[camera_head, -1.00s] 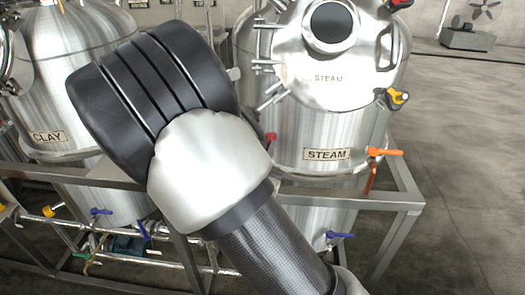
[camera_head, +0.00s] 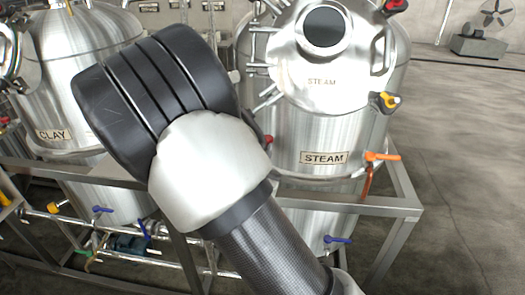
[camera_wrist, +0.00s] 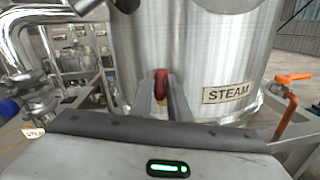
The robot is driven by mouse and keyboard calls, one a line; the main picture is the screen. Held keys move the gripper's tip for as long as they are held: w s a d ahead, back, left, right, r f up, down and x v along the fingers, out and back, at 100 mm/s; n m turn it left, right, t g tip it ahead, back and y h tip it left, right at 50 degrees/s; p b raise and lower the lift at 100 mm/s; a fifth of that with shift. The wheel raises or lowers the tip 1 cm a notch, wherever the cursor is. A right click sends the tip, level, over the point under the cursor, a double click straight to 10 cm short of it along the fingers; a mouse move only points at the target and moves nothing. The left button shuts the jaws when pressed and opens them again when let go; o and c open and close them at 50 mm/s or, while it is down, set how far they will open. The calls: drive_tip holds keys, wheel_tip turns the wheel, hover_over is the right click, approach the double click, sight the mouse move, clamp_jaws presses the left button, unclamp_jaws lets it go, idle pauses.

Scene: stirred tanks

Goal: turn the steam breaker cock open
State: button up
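The steel tank (camera_head: 340,125) labelled STEAM stands right of centre in the head view and fills the middle of the wrist view (camera_wrist: 215,45). A small red cock handle (camera_head: 268,141) shows at its left side, beside my wrist. In the wrist view the red handle (camera_wrist: 161,82) sits between the tips of my gripper (camera_wrist: 162,92). The fingers are close together and the handle fills the gap, so they look shut on it. My arm hides the gripper in the head view. No label shows which cock is the breaker.
An orange-handled cock (camera_head: 382,157) sits right of the STEAM plate, above a frame rail (camera_head: 385,203). A yellow handle (camera_head: 388,101), a red one (camera_head: 395,5) and a blue one (camera_head: 337,239) are also on this tank. The CLAY tank (camera_head: 85,65) stands left.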

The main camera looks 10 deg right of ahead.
drive_tip(key=shift+o, duration=1.3)
drive_tip(key=shift+s, duration=0.1)
drive_tip(key=p+v, duration=0.3)
drive_tip(key=v, duration=0.8)
drive_tip(key=shift+s+a, duration=0.15)
drive_tip(key=shift+s, duration=0.2)
